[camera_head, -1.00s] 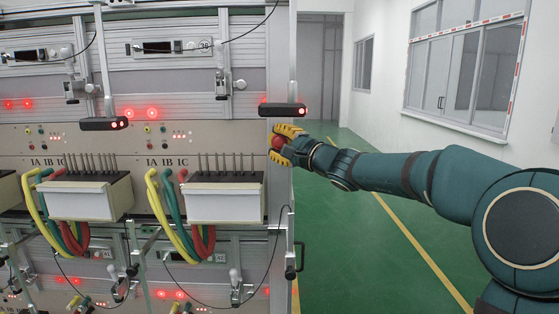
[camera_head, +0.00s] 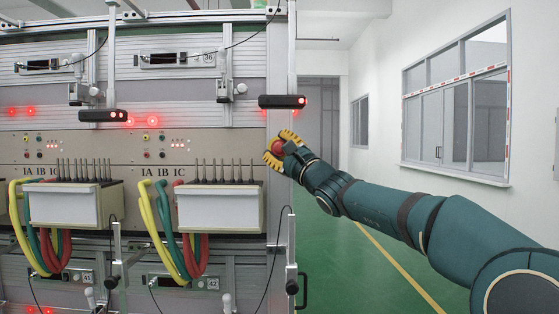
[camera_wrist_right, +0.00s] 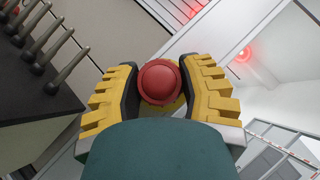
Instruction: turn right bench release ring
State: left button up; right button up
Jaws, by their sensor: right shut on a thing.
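The release ring is a round red knob (camera_head: 277,147) with a yellow rim, at the right edge of the meter bench. My right gripper (camera_head: 279,149) has its yellow fingers around it. In the right wrist view the red knob (camera_wrist_right: 161,82) sits between the two yellow-padded fingers of my right gripper (camera_wrist_right: 162,88), which is shut on it. The yellow rim shows partly behind the red cap. In the head view the fingers and wrist hide part of the knob. My left gripper is not in view.
The bench panel (camera_head: 110,148) fills the left side, with white meter boxes (camera_head: 221,207) and thick coloured cables (camera_head: 170,240). A black bar device (camera_head: 282,101) sticks out just above the knob. A black handle (camera_head: 302,291) is lower right. Green floor (camera_head: 350,270) lies open to the right.

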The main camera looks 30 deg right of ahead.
jog(key=shift+d+m+t+h, duration=0.1)
jog(key=shift+m+t+h, duration=0.3)
jog(key=shift+m, duration=0.3)
jog(key=o, duration=1.2)
jog(key=a+v, duration=0.1)
jog(key=v, duration=1.1)
jog(key=shift+d, duration=0.5)
